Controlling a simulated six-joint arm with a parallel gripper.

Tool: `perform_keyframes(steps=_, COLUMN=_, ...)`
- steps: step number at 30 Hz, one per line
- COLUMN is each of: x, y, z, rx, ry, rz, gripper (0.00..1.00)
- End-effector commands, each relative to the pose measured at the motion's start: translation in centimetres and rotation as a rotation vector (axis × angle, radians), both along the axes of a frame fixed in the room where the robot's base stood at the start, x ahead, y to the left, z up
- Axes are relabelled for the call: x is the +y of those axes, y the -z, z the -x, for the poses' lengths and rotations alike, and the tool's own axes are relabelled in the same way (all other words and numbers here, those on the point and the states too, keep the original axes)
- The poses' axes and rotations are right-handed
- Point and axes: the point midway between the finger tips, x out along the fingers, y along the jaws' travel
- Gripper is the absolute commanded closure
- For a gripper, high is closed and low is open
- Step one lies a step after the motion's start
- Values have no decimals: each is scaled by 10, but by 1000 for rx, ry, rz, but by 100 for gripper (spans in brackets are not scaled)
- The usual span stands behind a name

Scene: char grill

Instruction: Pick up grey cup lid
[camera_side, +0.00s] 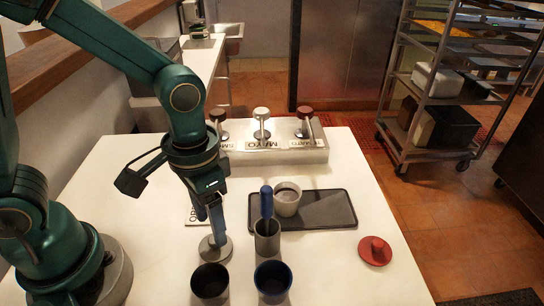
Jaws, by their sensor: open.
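The grey cup lid (208,252) is a round disc lying on the white table, left of the grey cup. My gripper (217,232) points down right over the lid, its fingertips low at the lid's middle. The gripper is open. The fingers hide the lid's knob, so I cannot tell whether they touch it.
A grey cup (267,241) holding a blue-handled tool stands close to the right. A black cup (210,284) and a dark blue cup (272,282) stand in front. A dark tray (325,211) carries another cup (287,199). A red lid (375,251) lies far right.

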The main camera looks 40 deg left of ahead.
Motion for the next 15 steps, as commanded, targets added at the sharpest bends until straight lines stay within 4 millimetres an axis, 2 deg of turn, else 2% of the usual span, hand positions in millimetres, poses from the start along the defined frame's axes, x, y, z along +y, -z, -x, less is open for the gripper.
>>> perform_keyframes(steps=9, x=1, y=35, z=1, rx=5, ry=-1, rz=-2, gripper=39)
perform_keyframes(steps=15, x=1, y=41, z=1, rx=0, ry=-2, rz=0, gripper=39)
